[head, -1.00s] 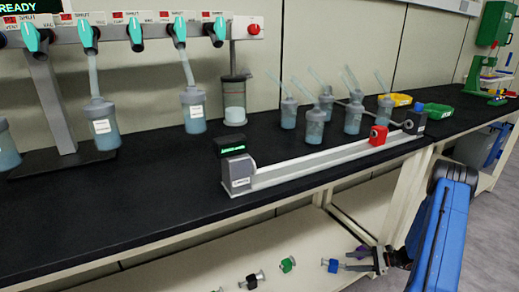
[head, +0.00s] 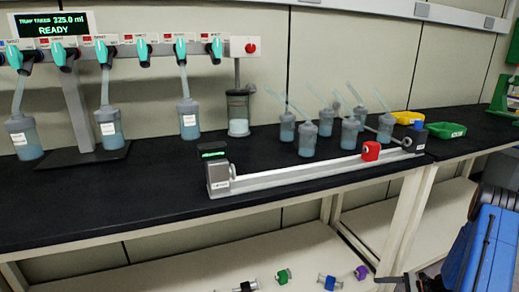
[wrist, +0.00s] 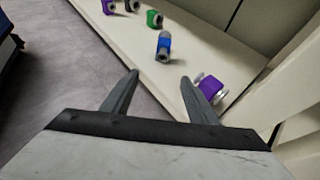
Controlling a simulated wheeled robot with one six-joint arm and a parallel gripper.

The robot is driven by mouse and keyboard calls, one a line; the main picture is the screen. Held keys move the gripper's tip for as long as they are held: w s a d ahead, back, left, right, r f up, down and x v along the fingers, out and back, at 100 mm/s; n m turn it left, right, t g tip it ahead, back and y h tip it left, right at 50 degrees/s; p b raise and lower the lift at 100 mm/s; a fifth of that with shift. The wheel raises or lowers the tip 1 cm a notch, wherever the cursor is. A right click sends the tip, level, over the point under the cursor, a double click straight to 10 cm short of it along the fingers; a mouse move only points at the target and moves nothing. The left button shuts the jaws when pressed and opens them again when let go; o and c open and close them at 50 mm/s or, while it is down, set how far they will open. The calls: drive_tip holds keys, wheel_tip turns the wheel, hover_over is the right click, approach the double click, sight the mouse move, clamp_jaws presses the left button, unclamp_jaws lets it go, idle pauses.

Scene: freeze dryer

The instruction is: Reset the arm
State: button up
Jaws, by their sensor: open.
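My gripper (wrist: 160,85) is open and empty in the wrist view. Its two fingers point toward the lower shelf (wrist: 135,38), with bare floor and shelf edge between them. A blue-banded piece (wrist: 164,45) lies on the shelf beyond the fingertips. A purple piece (wrist: 211,89) lies close to the right finger, partly hidden by it. A green piece (wrist: 154,18) lies farther off.
The black bench (head: 60,205) carries flasks, a metal rail (head: 300,178) with a red slider (head: 371,151), and yellow (head: 408,117) and green trays (head: 446,130). A manifold with teal valves (head: 180,48) reads READY. A white bench leg (wrist: 300,75) stands close at the gripper's right.

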drive_tip(key=s+a+r+n+g+h, duration=0.2)
drive_tip(key=s+a+r+n, duration=0.3)
drive_tip(key=r, duration=0.7)
drive_tip(key=s+a+r+n+g+h, duration=0.1)
drive_tip(key=a+r+n+g, duration=0.15)
drive_tip(key=a+r, duration=0.65)
drive_tip(key=s+a+r+n+g+h, duration=0.1)
drive_tip(key=s+a+r+n+h, duration=0.25)
drive_tip(key=r, duration=1.05)
drive_tip(key=s+a+r+n+t+h, duration=0.2)
drive_tip(key=s+r+n, duration=0.3)
drive_tip(key=s, duration=0.8)
drive_tip(key=s+a+r+n+t+h, duration=0.3)
drive_tip(key=s+a+r+n, duration=0.2)
drive_tip(key=s+r, duration=0.4)
drive_tip(key=s+n, duration=0.1)
drive_tip(key=s, duration=0.2)
drive_tip(key=shift+s+a+h, duration=0.15)
drive_tip(key=shift+s+h, duration=0.2)
